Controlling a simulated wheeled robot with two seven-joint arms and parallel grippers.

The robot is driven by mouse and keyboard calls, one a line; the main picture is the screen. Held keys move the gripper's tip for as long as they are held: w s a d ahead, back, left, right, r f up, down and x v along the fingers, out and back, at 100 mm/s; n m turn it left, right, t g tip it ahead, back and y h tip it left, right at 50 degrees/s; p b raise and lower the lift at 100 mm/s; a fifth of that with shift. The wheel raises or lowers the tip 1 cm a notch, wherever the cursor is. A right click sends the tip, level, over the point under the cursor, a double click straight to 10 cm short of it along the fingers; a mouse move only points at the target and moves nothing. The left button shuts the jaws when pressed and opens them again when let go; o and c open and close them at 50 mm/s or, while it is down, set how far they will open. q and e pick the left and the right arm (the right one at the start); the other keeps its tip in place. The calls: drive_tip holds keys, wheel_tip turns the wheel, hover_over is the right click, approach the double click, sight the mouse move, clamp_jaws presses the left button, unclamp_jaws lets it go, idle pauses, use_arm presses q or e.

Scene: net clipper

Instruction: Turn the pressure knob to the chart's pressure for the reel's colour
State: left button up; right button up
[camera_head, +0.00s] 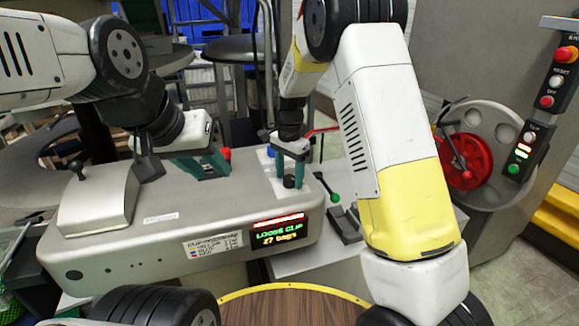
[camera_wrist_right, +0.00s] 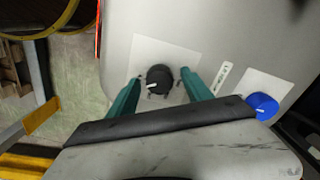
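The black knob (camera_wrist_right: 160,80) stands on a pale plate on the machine top, its white pointer mark towards the lower left in the right wrist view. It also shows in the head view (camera_head: 289,182). My right gripper (camera_wrist_right: 160,86) is open, with one teal finger on each side of the knob and gaps visible. It points down in the head view (camera_head: 290,176). The chart (camera_head: 213,245) is on the machine's front; its rows are too small to read surely. The reel (camera_head: 466,160) at the right is red. My left gripper (camera_head: 208,166) hangs over the machine's left part; its opening is unclear.
A blue knob (camera_wrist_right: 263,106) sits beside the black one. A display (camera_head: 278,230) reads "LOOSE CLIP" and "27 bags". A green-tipped lever (camera_head: 328,187) stands right of the knobs. A control box (camera_head: 545,100) with buttons is at the far right. A round wooden table (camera_head: 290,305) is in front.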

sight(289, 177)
drive_tip(key=shift+r, duration=3.9)
